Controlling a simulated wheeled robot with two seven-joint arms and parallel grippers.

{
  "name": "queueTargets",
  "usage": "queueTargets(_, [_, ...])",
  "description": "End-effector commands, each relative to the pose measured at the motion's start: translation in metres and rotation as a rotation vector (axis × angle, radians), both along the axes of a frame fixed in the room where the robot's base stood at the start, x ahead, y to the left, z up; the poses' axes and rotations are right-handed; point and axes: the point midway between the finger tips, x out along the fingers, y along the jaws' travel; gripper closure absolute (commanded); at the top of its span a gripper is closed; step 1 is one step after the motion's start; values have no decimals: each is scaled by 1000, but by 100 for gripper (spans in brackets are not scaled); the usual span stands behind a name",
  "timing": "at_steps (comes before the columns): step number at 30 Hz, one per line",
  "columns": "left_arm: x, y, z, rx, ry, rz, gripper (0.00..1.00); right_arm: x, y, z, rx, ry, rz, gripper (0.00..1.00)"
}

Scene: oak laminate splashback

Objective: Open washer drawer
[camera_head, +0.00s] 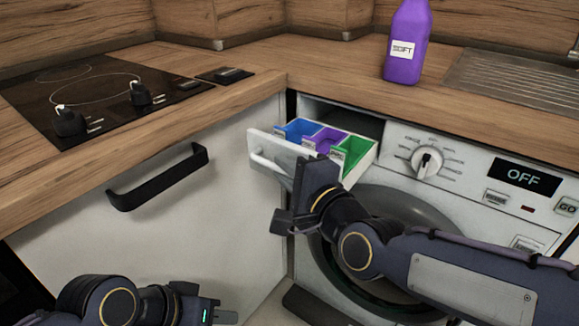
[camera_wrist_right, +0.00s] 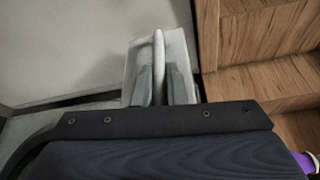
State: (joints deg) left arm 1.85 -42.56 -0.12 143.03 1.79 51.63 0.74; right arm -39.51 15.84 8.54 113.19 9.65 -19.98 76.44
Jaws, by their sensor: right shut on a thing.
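The washer drawer (camera_head: 358,165) is pulled out from the upper left of the white washing machine (camera_head: 400,150). Its blue, purple and green compartments show in the head view. My right gripper is at the drawer's white front (camera_head: 270,146), mostly hidden behind my own wrist in the head view. In the right wrist view my right gripper (camera_wrist_right: 159,85) is shut on the pale handle bar (camera_wrist_right: 159,45), with a finger on each side. My left arm is at the lower left of the head view, away from the drawer; its fingers cannot be made out.
A purple bottle (camera_head: 407,45) stands on the wooden counter (camera_head: 330,75) above the washer. A hob (camera_head: 85,95) lies at the left. A cabinet with a black handle (camera_head: 158,180) is left of the drawer. The washer's dial (camera_head: 427,162) and OFF display (camera_head: 525,177) are to its right.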

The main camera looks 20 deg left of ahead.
Motion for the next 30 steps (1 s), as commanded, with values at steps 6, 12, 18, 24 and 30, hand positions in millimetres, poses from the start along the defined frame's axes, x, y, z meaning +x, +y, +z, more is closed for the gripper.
queueTargets(6, [0, 0, 0, 0, 0, 0, 64, -1, 0, -1, -1, 2, 0, 100])
queueTargets(12, [0, 0, 0, 0, 0, 0, 64, 0, 0, -1, -1, 2, 0, 80])
queueTargets(18, [0, 0, 0, 0, 0, 0, 64, 0, 0, 0, 0, 1, 0, 79])
queueTargets(24, [0, 0, 2, 0, 0, 0, 64, -6, -7, 2, 1, 0, -1, 79])
queueTargets(30, [0, 0, 6, 0, 0, 0, 64, -29, -33, 5, 1, -1, -2, 79])
